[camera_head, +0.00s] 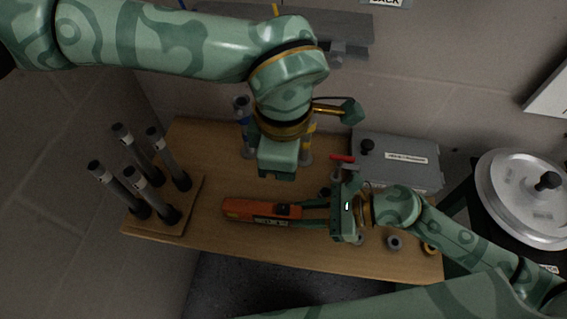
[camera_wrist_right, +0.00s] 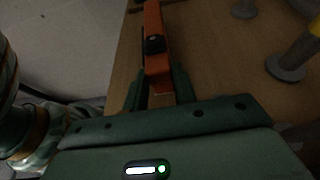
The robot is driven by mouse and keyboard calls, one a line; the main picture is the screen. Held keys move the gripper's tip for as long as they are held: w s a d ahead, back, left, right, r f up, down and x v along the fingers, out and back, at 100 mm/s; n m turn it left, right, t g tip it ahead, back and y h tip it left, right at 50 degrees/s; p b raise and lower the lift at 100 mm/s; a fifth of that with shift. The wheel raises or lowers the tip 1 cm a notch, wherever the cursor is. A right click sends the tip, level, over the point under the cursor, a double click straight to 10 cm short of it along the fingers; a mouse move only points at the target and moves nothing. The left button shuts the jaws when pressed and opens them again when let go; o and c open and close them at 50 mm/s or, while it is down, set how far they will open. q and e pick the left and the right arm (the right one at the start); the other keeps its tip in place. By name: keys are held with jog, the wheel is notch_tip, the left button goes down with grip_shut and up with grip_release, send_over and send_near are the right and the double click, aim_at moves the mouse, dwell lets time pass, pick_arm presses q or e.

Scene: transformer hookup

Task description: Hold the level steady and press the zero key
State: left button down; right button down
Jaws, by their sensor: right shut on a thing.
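The orange level (camera_head: 245,208) lies along the front half of the wooden bench, with a small dark part on top near its right end. In the right wrist view the level (camera_wrist_right: 153,22) runs away from the jaws, with a dark raised part nearer them. I cannot make out which part is the zero key. My right gripper (camera_head: 303,212) comes from the right and is shut on the level's right end; its fingers (camera_wrist_right: 156,92) flank that end. My left gripper (camera_head: 277,177) hangs above the bench behind the level, apart from it, and its fingers are hidden.
The wooden bench (camera_head: 215,150) carries a rack of dark upright rods (camera_head: 170,222) at left. A grey box (camera_head: 405,172) with a black knob stands at back right. A round-lidded pot (camera_head: 515,205) is at far right. Small round parts (camera_head: 394,243) lie near my right gripper.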

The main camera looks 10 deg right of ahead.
jog(key=shift+d+f, duration=0.1)
jog(key=shift+f, duration=0.1)
jog(key=c, duration=1.1)
grip_release()
jog(key=shift+o, duration=0.2)
jog(key=shift+r, duration=0.1)
